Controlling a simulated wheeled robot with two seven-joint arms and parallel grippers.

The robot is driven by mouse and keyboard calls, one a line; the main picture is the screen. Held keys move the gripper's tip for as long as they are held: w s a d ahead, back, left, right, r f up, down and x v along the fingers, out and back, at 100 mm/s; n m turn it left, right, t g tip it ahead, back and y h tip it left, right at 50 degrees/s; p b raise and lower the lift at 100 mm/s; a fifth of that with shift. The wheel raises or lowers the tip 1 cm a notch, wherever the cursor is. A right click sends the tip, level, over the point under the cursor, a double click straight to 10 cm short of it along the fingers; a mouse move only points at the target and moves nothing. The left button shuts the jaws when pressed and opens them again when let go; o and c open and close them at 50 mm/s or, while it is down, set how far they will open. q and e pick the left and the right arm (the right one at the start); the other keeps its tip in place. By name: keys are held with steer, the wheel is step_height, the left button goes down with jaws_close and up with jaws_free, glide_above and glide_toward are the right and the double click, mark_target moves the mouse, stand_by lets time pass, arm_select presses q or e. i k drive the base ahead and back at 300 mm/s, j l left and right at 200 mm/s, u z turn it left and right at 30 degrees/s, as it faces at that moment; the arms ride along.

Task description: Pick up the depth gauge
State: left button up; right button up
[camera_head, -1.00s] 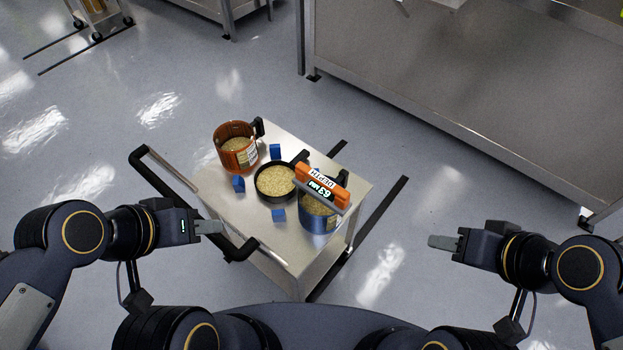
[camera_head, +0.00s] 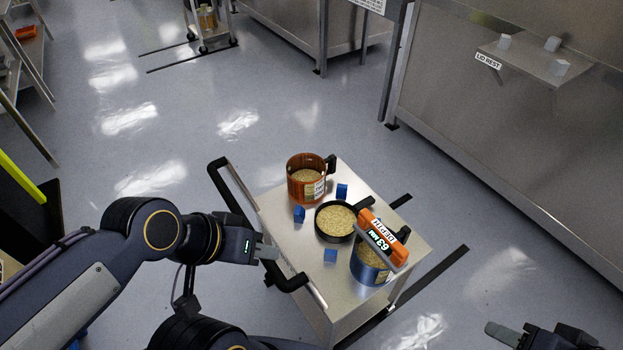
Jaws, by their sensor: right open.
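The depth gauge (camera_head: 381,238) is an orange bar-shaped device with a grey lower edge, marked DEPTH and reading 63 MM. It rests across the top of a blue mug (camera_head: 368,270) of grain at the right front of a small metal cart (camera_head: 299,253). My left gripper (camera_head: 268,251) is near the cart's left side by the black handle, apart from the gauge. Its fingers are seen edge-on, so the gap does not show. My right gripper (camera_head: 503,333) is open at the bottom right, away from the cart and partly cut off by the frame.
The cart also holds an orange mug (camera_head: 305,178), a black pan (camera_head: 336,221) of grain and several blue blocks (camera_head: 299,214). A black push handle (camera_head: 236,205) juts from its left side. A large steel cabinet (camera_head: 500,130) stands at right. Floor between is clear.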

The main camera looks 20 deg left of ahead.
mark_target(379, 239)
steer(key=i+l+u, duration=0.1)
steer(key=l, duration=0.65)
steer(key=u, duration=1.6)
